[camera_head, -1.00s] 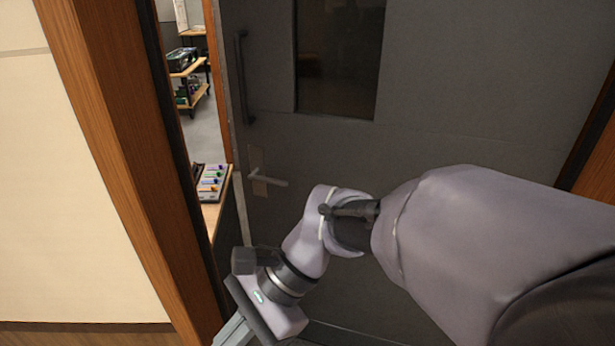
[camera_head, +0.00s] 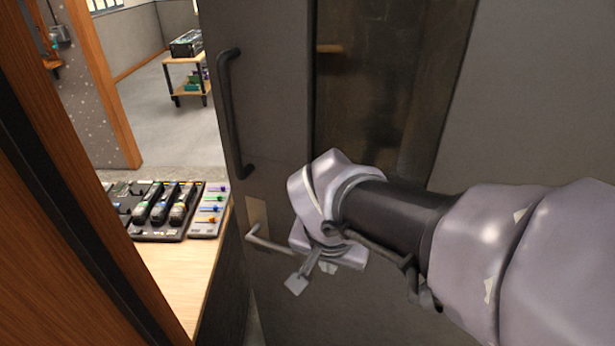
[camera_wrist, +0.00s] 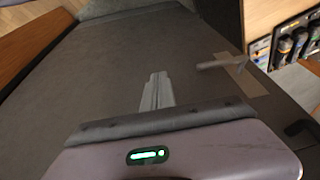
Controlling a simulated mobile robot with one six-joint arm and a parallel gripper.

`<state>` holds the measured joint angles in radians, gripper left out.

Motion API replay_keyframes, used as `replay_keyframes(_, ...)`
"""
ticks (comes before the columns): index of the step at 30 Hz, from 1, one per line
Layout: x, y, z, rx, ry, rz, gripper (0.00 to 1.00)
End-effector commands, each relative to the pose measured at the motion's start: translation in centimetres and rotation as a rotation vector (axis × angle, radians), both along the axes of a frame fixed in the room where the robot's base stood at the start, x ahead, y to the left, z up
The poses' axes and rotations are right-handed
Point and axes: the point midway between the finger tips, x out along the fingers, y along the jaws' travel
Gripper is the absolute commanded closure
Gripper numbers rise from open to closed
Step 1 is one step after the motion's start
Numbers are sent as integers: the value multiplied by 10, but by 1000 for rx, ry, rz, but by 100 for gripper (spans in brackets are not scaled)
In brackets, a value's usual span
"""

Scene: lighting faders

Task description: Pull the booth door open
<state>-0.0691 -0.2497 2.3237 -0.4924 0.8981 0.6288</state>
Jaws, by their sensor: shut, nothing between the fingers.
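The booth door (camera_head: 275,90) is dark grey and stands ajar, with a wide gap along its left edge. It has a tall black pull handle (camera_head: 229,120), a window (camera_head: 385,90), and a metal lever handle (camera_head: 268,242) on a plate. My gripper (camera_head: 297,284) is just right of and below the lever in the head view, partly hidden by my wrist. In the wrist view my gripper (camera_wrist: 157,88) has its fingers together and empty in front of the door face (camera_wrist: 110,75). The lever (camera_wrist: 215,65) lies off to its right, apart from the fingers.
The wooden door frame (camera_head: 70,190) stands close at the left. Through the gap, a wooden desk (camera_head: 185,285) holds a fader console (camera_head: 165,212). A shelf cart (camera_head: 187,75) stands farther back on open grey floor.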

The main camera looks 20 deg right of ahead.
Motion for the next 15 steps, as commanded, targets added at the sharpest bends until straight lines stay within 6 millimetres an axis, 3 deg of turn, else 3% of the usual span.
replay_keyframes(3, 21, -8, -1, -47, 17, -42, 100)
replay_keyframes(8, 34, -13, -12, -71, 19, -68, 100)
replay_keyframes(15, 45, -24, -59, -69, 22, -69, 100)
